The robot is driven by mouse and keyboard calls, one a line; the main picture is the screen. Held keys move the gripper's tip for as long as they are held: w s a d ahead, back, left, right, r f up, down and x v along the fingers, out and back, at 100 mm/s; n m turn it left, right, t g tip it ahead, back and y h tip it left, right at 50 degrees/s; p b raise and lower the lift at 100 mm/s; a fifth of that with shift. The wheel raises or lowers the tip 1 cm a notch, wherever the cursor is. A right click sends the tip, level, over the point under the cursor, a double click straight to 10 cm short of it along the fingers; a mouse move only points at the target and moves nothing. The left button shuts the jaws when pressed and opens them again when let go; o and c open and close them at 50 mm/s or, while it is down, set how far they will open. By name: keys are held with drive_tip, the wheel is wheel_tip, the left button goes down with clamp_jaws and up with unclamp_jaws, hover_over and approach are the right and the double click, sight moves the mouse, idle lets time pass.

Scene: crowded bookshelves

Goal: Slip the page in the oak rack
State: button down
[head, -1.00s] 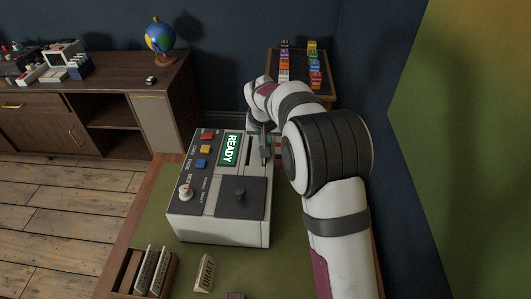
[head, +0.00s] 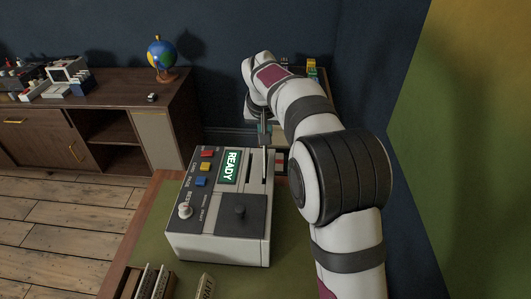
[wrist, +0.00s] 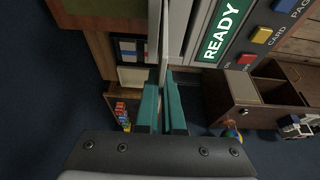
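The page (wrist: 165,45) is a thin pale sheet seen nearly edge-on in the wrist view, between the teal fingers of my gripper (wrist: 164,103). The fingers look closed on it. In the head view my gripper (head: 265,130) is above the far right part of the machine, and the page (head: 264,160) hangs below it by the slot. I cannot tell whether its lower edge is clear of the slot. A wooden rack (head: 127,283) with several upright cards stands at the bottom left of the head view, cut off by the frame; it may be the oak rack.
The grey machine (head: 218,243) with a green READY display (head: 230,166) stands on the green-topped desk (head: 150,235). A small lettered sign (head: 205,286) is beside the wooden rack. A cabinet with a globe (head: 161,55) is behind left. A wall closes the right.

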drive_tip(key=shift+r, duration=1.05)
drive_tip(key=shift+r, duration=2.45)
